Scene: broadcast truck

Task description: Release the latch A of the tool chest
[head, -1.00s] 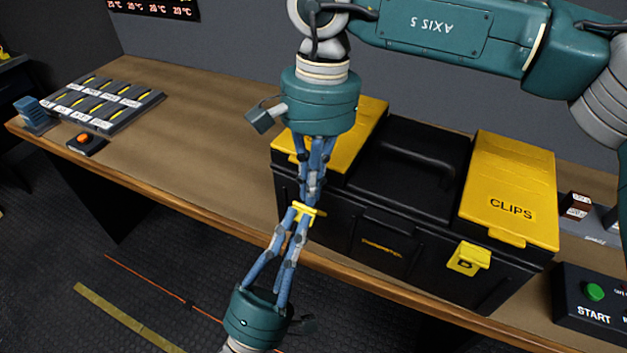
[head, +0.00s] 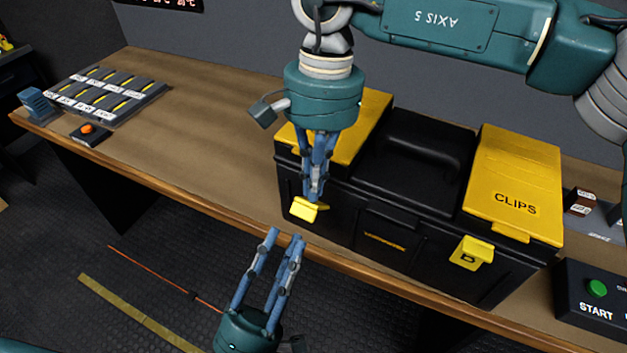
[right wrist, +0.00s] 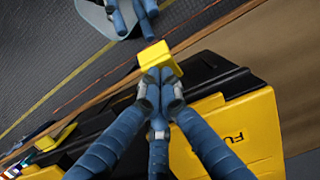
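The black tool chest (head: 345,222) with yellow lids stands on the bench. Latch A (head: 303,209), a yellow tab, juts from the left of its front; its letter cannot be read. It also shows at the fingertips in the right wrist view (right wrist: 157,57). My right gripper (head: 315,198) points down with its fingers together, right at the latch; whether it pinches the tab is unclear. My left gripper (head: 284,238) is below and in front of the latch, its fingers apart and empty. Latch B (head: 472,253) lies against the right of the chest front.
The right lid (head: 515,185) reads CLIPS. A box with a green START button (head: 597,289) stands at the right. A panel of labelled slots (head: 105,92) and an orange button (head: 87,129) are at the left. The bench (head: 190,130) between is clear.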

